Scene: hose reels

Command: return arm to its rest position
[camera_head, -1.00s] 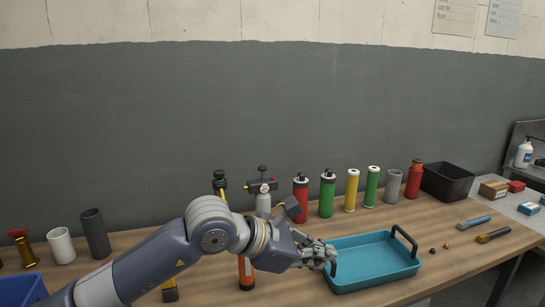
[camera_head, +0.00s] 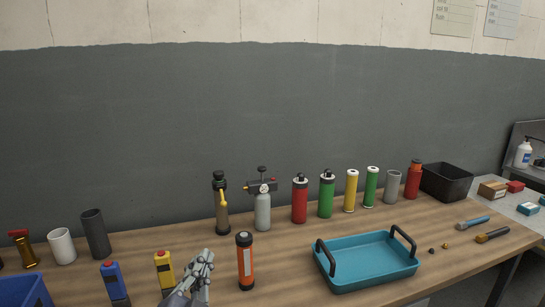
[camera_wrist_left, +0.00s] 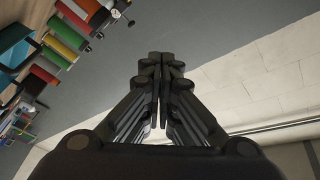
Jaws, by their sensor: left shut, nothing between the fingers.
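My left gripper (camera_head: 204,257) shows low in the head view, over the front part of the wooden bench. It is between a yellow device (camera_head: 164,270) on its left and an orange cylinder with a black cap (camera_head: 245,262) on its right. In the left wrist view the fingers of my left gripper (camera_wrist_left: 160,58) are together with nothing between them. That view looks past them at the wall, with the bench things tilted at upper left. Most of my left arm is out of the head view. My right gripper is not in either view.
A teal tray (camera_head: 340,284) with black handles sits on the bench (camera_head: 285,275). Several cylinders, among them a red one (camera_head: 299,203), stand along the back. A black bin (camera_head: 447,183) is at right, a blue bin (camera_head: 20,290) at lower left.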

